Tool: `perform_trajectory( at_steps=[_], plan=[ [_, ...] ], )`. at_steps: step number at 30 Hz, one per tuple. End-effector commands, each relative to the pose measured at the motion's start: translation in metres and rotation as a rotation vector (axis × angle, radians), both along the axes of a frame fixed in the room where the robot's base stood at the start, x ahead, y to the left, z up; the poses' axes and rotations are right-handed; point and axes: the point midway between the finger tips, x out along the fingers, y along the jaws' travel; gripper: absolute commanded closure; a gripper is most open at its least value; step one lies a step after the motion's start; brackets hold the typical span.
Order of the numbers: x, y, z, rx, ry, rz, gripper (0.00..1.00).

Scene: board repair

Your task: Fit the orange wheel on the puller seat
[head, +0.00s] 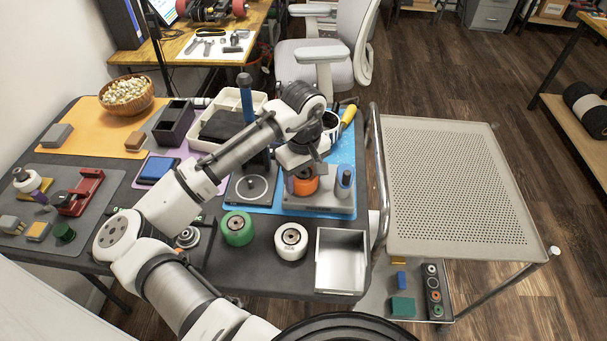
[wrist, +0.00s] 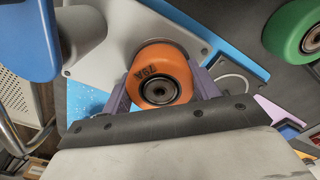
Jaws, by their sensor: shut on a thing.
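The orange wheel (wrist: 165,68) is between the two fingers of my gripper (wrist: 160,85) in the wrist view, with its dark hub facing the camera. It also shows in the head view (head: 304,187), under the wrist. My gripper is shut on the wheel's sides. The wheel is over the left part of a grey puller base (head: 325,204), which also shows in the wrist view (wrist: 115,25).
A green wheel (head: 237,229) and a white wheel (head: 291,241) stand in front of the base. An empty metal tray (head: 340,262) is at the table's front right. A dark press plate (head: 250,190) is left of the base. A perforated cart (head: 455,185) stands to the right.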

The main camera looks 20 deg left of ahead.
Motion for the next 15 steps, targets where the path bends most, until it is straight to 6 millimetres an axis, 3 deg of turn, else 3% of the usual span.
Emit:
perform_trajectory(
  at_steps=[4,5,10,15],
  plan=[
    [0.0001,-0.0002,-0.0006,-0.001,0.000,0.000,0.66],
    [0.0001,-0.0002,-0.0009,-0.001,0.000,0.000,0.38],
    [0.0001,-0.0001,-0.0010,-0.001,-0.001,0.000,0.16],
    [0.0000,0.0000,-0.0011,0.000,0.000,0.000,0.14]
  ],
)
